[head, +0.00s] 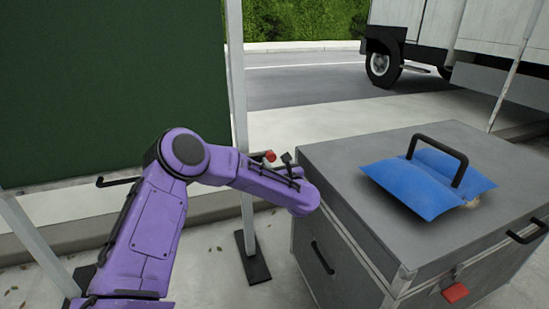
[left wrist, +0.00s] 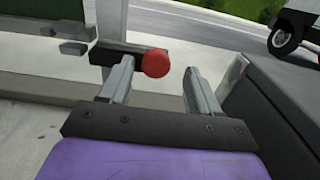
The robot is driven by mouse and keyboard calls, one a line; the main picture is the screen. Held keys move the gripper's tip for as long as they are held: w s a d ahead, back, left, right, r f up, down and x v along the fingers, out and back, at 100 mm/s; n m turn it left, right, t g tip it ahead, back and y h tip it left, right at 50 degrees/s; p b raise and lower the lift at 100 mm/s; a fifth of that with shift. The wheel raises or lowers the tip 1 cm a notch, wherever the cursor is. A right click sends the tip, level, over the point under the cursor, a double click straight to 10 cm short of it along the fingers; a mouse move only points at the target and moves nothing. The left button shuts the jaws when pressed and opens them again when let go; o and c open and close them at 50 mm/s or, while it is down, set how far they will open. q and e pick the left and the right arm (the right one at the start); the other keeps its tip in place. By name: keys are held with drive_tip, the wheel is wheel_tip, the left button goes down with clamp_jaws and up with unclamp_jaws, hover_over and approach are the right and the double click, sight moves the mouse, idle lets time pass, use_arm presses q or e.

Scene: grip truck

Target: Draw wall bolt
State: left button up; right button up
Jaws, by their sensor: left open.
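The wall bolt shows as a red round knob (left wrist: 155,63) at the end of a dark bar (left wrist: 103,54) on the upright grey post in the left wrist view. In the head view the red knob (head: 269,156) is small, just beyond my left gripper (head: 279,164). My left gripper is open, and its two grey fingers (left wrist: 160,75) point toward the post. The knob appears between the fingertips, closer to the left finger, which hides part of the bar. I cannot tell whether they touch. My right gripper is not in view.
A large grey case (head: 345,165) stands right of my left gripper, close to the right finger. A blue cushion (head: 400,178) and a black handle (head: 463,172) are on top. A dark green panel (head: 110,80) stands behind at left. A truck (head: 420,45) is parked beyond.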

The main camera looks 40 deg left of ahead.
use_arm(q)
drive_tip(key=p+v, duration=0.1)
drive_tip(key=v, duration=0.6)
drive_tip(key=shift+s+d, duration=0.2)
drive_tip(key=shift+d, duration=0.15)
drive_tip(key=shift+r, duration=0.1)
